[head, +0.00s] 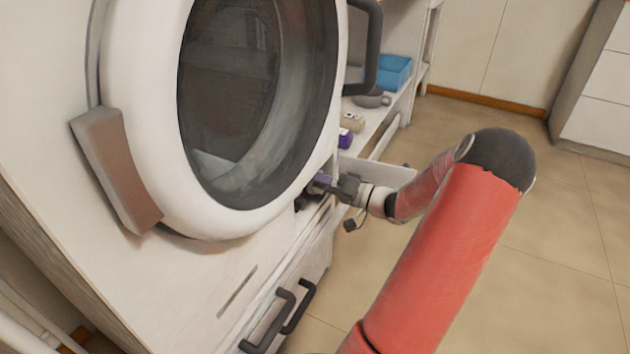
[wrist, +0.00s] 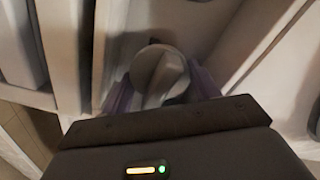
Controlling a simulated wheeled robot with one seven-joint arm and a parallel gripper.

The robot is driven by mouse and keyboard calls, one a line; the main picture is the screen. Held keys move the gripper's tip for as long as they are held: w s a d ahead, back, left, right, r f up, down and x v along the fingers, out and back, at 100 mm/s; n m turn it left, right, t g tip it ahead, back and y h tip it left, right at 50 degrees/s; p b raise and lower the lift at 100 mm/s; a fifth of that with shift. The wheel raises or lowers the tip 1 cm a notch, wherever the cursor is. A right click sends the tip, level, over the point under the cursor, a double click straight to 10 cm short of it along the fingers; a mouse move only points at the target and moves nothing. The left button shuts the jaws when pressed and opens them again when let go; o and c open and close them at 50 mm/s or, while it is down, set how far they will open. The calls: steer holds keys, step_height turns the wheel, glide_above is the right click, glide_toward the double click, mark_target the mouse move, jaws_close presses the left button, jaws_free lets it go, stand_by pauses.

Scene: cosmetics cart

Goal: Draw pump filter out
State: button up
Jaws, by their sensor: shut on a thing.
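The pump filter (wrist: 160,72) is a pale grey round knob with a raised grip bar, in the upper middle of the wrist view. It sits in a pale recess. My gripper (head: 325,185) is at the lower right of the machine's round door in the head view. Its purple fingers stand on both sides of the knob in the wrist view, shut on it. In the head view the filter is hidden by the gripper and the machine's front. How far it stands out of its seat cannot be told.
Dark drawer handles (head: 285,318) stick out below. A white shelf unit behind holds a blue box (head: 390,72) and a grey cup (head: 372,98). The tiled floor (head: 560,245) at right is clear.

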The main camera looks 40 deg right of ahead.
steer(key=b+v, duration=0.1)
steer(key=v, duration=1.1)
steer(key=shift+w+a, duration=0.1)
steer(key=o, duration=1.2)
steer(key=v, duration=0.8)
